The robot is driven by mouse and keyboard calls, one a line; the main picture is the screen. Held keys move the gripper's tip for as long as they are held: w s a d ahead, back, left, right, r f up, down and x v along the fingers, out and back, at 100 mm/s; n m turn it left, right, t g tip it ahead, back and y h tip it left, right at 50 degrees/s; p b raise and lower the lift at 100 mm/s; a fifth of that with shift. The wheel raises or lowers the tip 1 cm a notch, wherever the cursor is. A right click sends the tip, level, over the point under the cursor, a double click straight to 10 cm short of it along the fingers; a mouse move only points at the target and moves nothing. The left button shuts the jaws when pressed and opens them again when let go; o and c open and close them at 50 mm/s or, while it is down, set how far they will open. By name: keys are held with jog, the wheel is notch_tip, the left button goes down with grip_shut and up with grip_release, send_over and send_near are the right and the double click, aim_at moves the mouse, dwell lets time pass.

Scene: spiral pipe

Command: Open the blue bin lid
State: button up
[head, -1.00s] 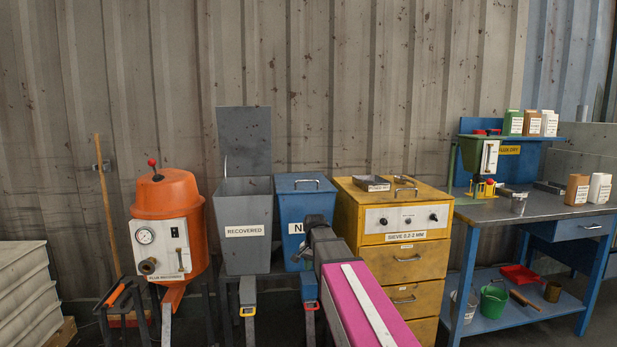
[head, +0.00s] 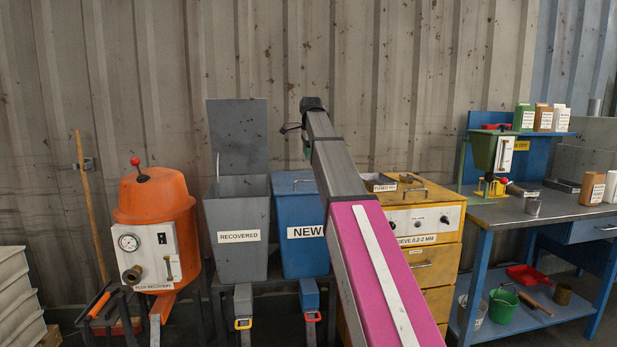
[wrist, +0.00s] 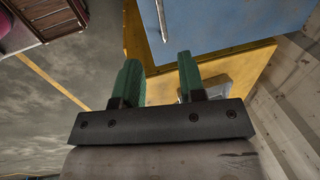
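The blue bin (head: 300,250), labelled NEW, stands right of the grey bin. Its blue lid (head: 284,184) lies shut, and my arm hides its right part. The lid's handle (head: 301,182) shows just left of my arm; in the wrist view the metal handle (wrist: 162,22) is at the top on the blue lid (wrist: 235,18). My gripper (wrist: 158,78) has two green fingers spread apart with nothing between them. It is above the bin area, apart from the handle; the arm mostly hides it in the head view.
The grey RECOVERED bin (head: 238,245) has its lid (head: 237,138) standing up close to the left. A yellow sieve cabinet (head: 440,222) with a metal tray (head: 380,184) on top is close on the right. The corrugated wall (head: 390,70) rises behind.

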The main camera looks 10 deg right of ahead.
jog(key=f, duration=0.3)
jog(key=w+f, duration=0.1)
jog(key=f, duration=0.2)
jog(key=w+f, duration=0.1)
jog(key=f, duration=0.3)
jog(key=shift+w+f, duration=0.1)
grip_shut()
